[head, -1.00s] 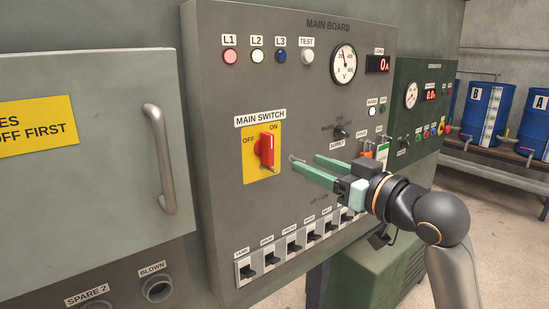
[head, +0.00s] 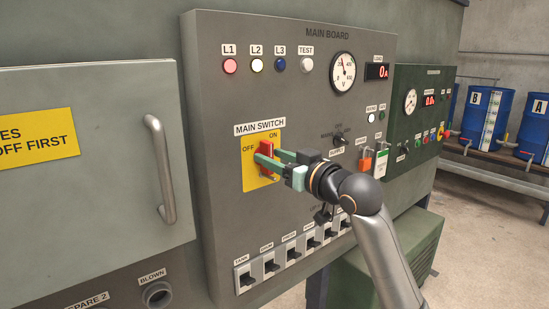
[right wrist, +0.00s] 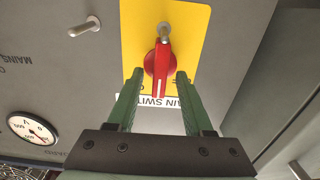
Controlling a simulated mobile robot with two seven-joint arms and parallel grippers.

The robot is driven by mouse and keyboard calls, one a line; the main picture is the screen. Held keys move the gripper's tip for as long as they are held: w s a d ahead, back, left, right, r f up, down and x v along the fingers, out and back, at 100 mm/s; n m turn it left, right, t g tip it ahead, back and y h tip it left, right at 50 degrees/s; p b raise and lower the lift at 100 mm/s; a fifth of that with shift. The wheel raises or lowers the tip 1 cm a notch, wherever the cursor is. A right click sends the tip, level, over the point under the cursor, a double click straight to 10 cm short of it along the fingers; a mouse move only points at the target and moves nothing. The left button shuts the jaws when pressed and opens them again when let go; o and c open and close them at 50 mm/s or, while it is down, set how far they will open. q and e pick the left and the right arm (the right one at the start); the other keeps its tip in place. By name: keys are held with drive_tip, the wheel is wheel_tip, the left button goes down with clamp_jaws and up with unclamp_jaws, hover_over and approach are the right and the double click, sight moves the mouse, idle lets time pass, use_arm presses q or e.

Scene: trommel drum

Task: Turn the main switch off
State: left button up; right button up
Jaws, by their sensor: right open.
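The main switch is a red rotary handle (head: 267,146) on a yellow plate (head: 249,181) marked OFF at upper left and ON at upper right. Its handle stands roughly upright, with its upper end towards the ON side. My right gripper (head: 266,156) is open at the switch, its green fingers partly covering the handle and plate. In the right wrist view, the red handle (right wrist: 160,66) lies between the two fingertips (right wrist: 158,75), with a gap on each side. My left gripper is not in view.
A metal peg (right wrist: 163,30) stands on the plate beyond the handle, and another peg (right wrist: 86,25) stands on the grey board. A row of black breakers (head: 268,267) sits below. A grey door with a bar handle (head: 160,170) is at left. Padlocks (head: 365,160) hang at right.

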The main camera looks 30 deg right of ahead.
drive_tip(key=shift+c, duration=0.2)
clamp_jaws()
